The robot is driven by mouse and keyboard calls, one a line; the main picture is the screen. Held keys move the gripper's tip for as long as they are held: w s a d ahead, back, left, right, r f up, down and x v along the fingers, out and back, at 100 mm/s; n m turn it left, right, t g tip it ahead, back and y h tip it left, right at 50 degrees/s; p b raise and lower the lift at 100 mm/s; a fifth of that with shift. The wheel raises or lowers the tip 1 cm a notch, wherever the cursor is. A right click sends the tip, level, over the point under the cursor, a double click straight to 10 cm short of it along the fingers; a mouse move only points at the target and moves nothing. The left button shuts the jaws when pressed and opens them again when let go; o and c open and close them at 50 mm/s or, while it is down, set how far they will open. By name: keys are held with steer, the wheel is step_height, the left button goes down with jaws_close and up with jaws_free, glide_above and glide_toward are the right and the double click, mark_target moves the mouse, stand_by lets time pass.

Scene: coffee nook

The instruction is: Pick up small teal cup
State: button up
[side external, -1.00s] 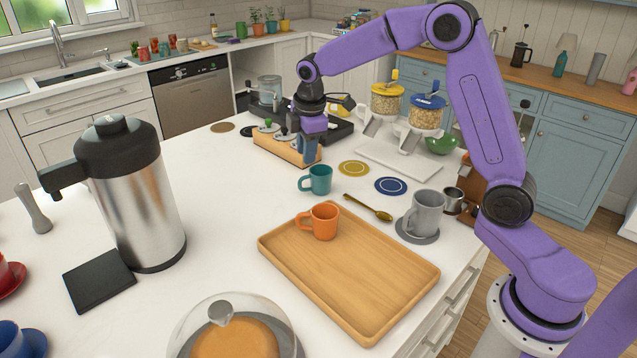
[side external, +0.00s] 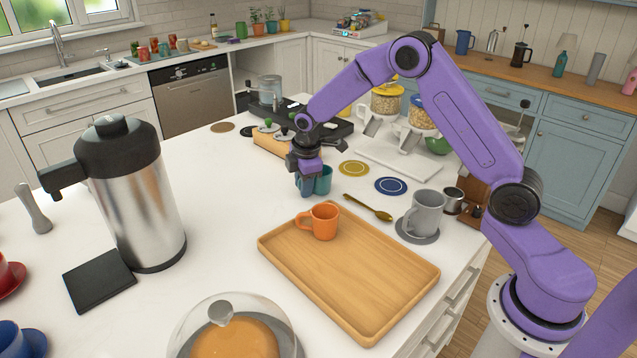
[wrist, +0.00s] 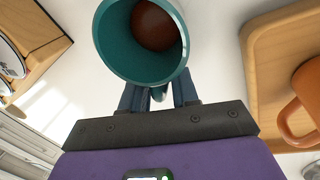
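The small teal cup (side external: 324,180) stands on the white counter, partly hidden behind my gripper in the side view. In the wrist view the teal cup (wrist: 108,42) shows its open mouth, with something round and brown inside. My gripper (side external: 307,188) is low at the cup's handle side. In the wrist view its two fingers (wrist: 160,95) are apart, one on each side of the cup handle, with what looks like a gap on both sides. Contact with the handle cannot be made out.
A wooden tray (side external: 350,285) with an orange mug (side external: 323,222) stands in front. A gold spoon (side external: 370,209), a yellow coaster (side external: 354,168), a blue coaster (side external: 391,186) and a grey mug (side external: 427,212) lie to the right. A wooden holder (side external: 268,145) is behind.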

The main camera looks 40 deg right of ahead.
steer(key=shift+f, duration=0.1)
jaws_close()
